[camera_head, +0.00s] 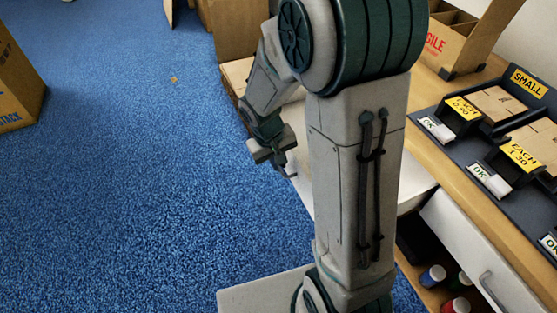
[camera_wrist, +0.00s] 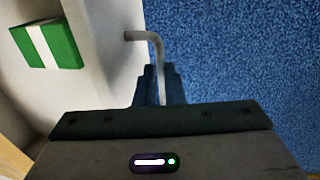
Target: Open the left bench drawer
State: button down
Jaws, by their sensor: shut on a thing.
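A grey bent bar handle (camera_wrist: 148,37) stands out from the front. My gripper (camera_wrist: 157,88) is shut on this handle, its dark fingers on both sides of the bar. In the head view my gripper (camera_head: 280,165) is at the drawer front's far left part.
Another white drawer front (camera_head: 468,245) with a handle is to the right. Several bottles (camera_head: 436,275) stand in a shelf space below the bench. The bench top carries a black tray of priced cartons (camera_head: 497,104) and an open carton (camera_head: 452,38). Blue carpet (camera_head: 130,190) on the left is clear.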

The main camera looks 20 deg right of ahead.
jog(key=shift+s, duration=0.1)
jog(key=c, duration=1.5)
grip_release()
jog(key=a+r+p, duration=0.1)
jog(key=r, duration=0.3)
jog(key=r+p, duration=0.1)
jog(key=r, duration=0.4)
jog(key=a+r+p, duration=0.1)
jog(key=r, duration=0.3)
jog(key=shift+s+a+r, duration=0.1)
jog(key=shift+a+r, duration=0.2)
jog(key=s+d+r+p, duration=0.1)
jog(key=s+r+p, duration=0.3)
jog(key=r+p, duration=0.1)
jog(key=s+d+r+m+t+y+p, duration=0.1)
jog(key=s+r+p, duration=0.3)
jog(key=r, duration=0.4)
jog(key=s+d+r+t+y+p, duration=0.1)
jog(key=s+r+p, duration=0.3)
jog(key=r+p, duration=0.3)
jog(key=shift+s+m, duration=0.4)
